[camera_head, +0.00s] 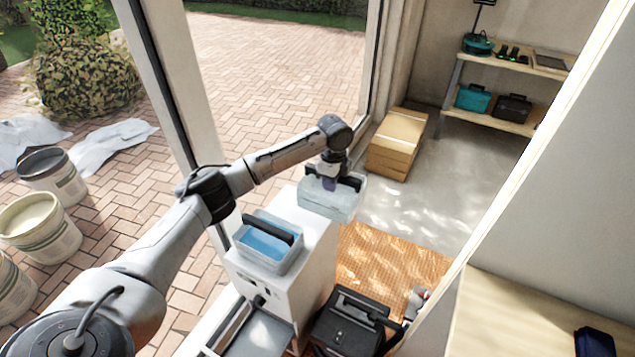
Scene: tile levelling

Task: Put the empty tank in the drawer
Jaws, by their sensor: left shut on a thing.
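My left gripper (332,184) is shut on a clear, pale tank (328,205). It holds the tank beside the far right top edge of a white cabinet (308,262); whether the tank touches the cabinet I cannot tell. A second clear tank (291,264) with blue liquid and a dark bar across it stands on the cabinet top. An open drawer (266,333) shows low at the cabinet's front, cut off by the bottom edge of the view. My right gripper is not in view.
A black case (347,328) stands on the orange mat (395,256) right of the cabinet. Cardboard boxes (396,145) and a shelf with tools (497,113) stand further back. Several buckets (40,228) stand outside at left. A wooden worktop (520,320) is at lower right.

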